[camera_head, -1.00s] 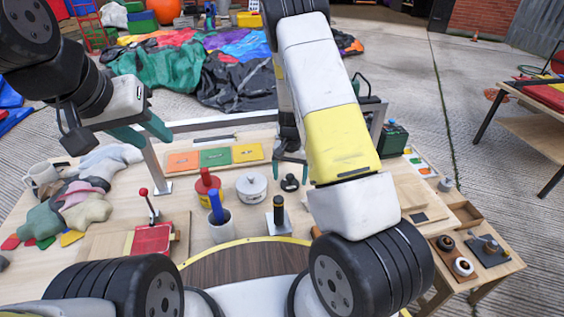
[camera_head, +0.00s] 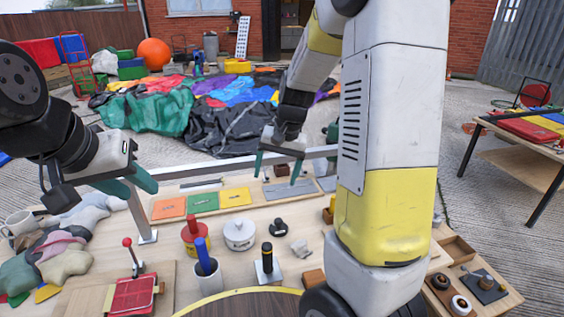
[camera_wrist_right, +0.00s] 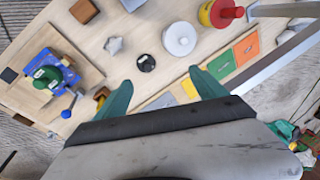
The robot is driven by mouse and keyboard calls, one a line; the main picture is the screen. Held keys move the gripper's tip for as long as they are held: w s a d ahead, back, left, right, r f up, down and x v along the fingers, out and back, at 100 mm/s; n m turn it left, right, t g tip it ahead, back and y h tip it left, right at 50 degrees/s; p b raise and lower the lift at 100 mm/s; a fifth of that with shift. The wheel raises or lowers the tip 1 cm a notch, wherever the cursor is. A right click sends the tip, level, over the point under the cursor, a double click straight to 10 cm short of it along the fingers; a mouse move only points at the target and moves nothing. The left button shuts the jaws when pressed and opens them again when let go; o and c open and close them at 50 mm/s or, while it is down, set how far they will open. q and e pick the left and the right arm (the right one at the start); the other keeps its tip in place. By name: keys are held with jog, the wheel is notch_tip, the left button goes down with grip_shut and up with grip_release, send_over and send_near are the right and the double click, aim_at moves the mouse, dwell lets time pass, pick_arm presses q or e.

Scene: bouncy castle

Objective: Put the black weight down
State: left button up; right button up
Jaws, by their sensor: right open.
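The black weight (camera_head: 278,226), small and round with a knob on top, stands on the wooden table to the right of a white lidded pot. It also shows in the right wrist view (camera_wrist_right: 146,63), apart from the fingers. My right gripper (camera_head: 279,165) is open and empty, raised beyond the weight, with its teal fingers spread. In the right wrist view nothing lies between its fingers (camera_wrist_right: 163,97). My left gripper (camera_head: 130,186) is open and empty over the left part of the table, away from the weight.
Close to the weight stand the white pot (camera_head: 239,234), a red and yellow tin (camera_head: 195,236), a black-handled stamp (camera_head: 267,264) and a grey lump (camera_head: 301,248). Coloured plates (camera_head: 203,202) lie behind. A metal bar (camera_head: 225,165) crosses the far side. My right arm hides part of the table.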

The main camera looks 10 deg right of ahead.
jog(key=s+r+n+t, duration=0.2)
jog(key=s+r, duration=0.5)
jog(key=s, duration=0.3)
jog(key=s+r+n+t, duration=0.2)
jog(key=s+r, duration=0.5)
jog(key=s, duration=0.2)
jog(key=shift+s+r+t, duration=0.2)
jog(key=shift+s+t, duration=0.1)
jog(key=shift+s, duration=0.05)
jog(key=shift+a, duration=0.1)
